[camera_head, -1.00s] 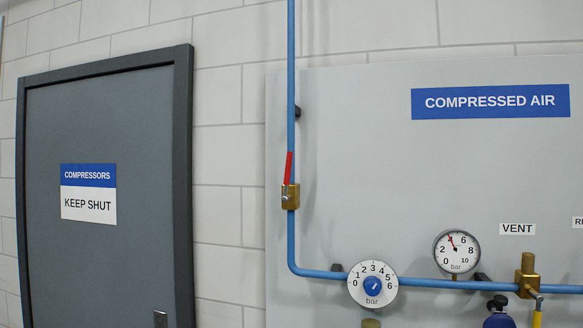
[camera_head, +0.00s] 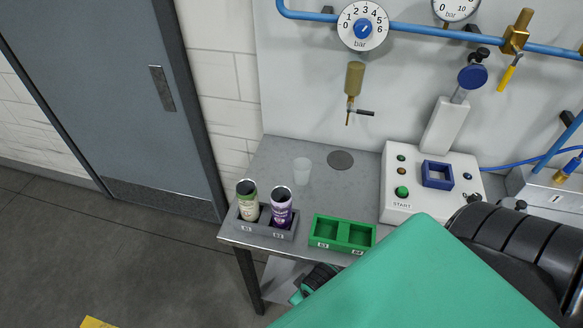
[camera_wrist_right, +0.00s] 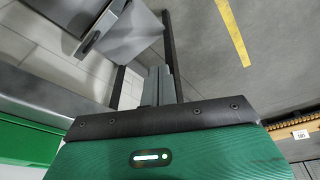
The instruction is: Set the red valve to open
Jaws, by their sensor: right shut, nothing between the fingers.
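The red valve is outside both current views. In the head view, the lower bend of its blue pipe (camera_head: 300,14) shows at the top, with the pressure dial (camera_head: 362,27) on it. The green link of my right arm fills the lower right. In the right wrist view my right gripper (camera_wrist_right: 160,72) has its grey fingers together, with nothing between them. It is away from the pipe, with the floor and a table frame beyond. My left gripper is not in view.
A steel table (camera_head: 270,155) holds a grey rack (camera_head: 262,228) with two cans, a green tray (camera_head: 343,233) and a white START box (camera_head: 428,209). A yellow lever (camera_head: 510,72) hangs from the pipe at right.

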